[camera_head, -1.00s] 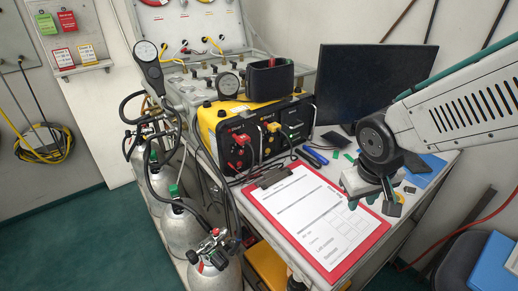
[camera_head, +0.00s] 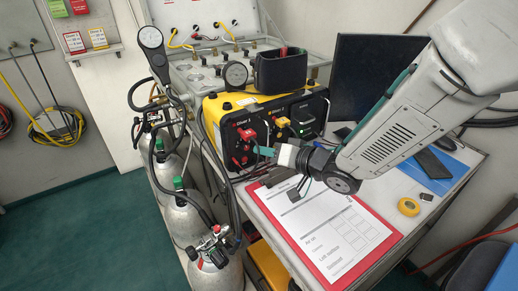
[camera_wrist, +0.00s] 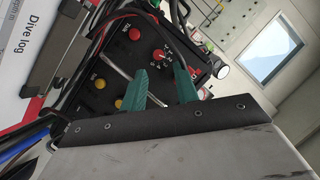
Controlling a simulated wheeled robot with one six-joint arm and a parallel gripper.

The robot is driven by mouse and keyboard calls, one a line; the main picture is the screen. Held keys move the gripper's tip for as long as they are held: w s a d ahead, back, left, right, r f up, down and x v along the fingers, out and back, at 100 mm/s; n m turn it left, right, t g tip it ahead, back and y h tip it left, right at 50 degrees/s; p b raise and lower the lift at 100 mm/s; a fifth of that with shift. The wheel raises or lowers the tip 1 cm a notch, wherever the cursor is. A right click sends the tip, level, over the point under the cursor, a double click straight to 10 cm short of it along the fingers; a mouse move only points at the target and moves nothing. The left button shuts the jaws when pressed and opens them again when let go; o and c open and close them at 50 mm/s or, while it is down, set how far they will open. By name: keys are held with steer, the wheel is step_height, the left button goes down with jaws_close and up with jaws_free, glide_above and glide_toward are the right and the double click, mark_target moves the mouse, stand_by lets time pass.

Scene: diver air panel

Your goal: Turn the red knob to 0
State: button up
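The red knob (camera_wrist: 160,55) is on the black front of the yellow-cased air panel (camera_head: 222,103). In the wrist view, pale marks surround it and a round red button (camera_wrist: 135,34) sits beside it. In the head view, the red knob (camera_head: 247,134) shows at the left of the panel front. My gripper (camera_wrist: 160,70) has two green fingers, spread apart with nothing between them. The knob appears just beyond the fingertips, roughly in line with the gap. In the head view, a green finger (camera_head: 265,151) is close in front of the panel. The pointer's exact setting is too small to read.
Yellow controls (camera_wrist: 98,84) sit next to the red ones. A red clipboard (camera_head: 374,263) lies below my arm. A black monitor (camera_head: 365,75) stands to the right, and hoses and grey cylinders (camera_head: 180,218) to the left. Yellow tape (camera_head: 408,207) lies on the desk.

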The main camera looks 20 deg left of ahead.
mark_target(247, 148)
steer(key=x, duration=0.5)
steer(key=shift+w+a+f, duration=0.15)
steer(key=shift+w+a, duration=0.05)
steer(key=shift+a, duration=0.1)
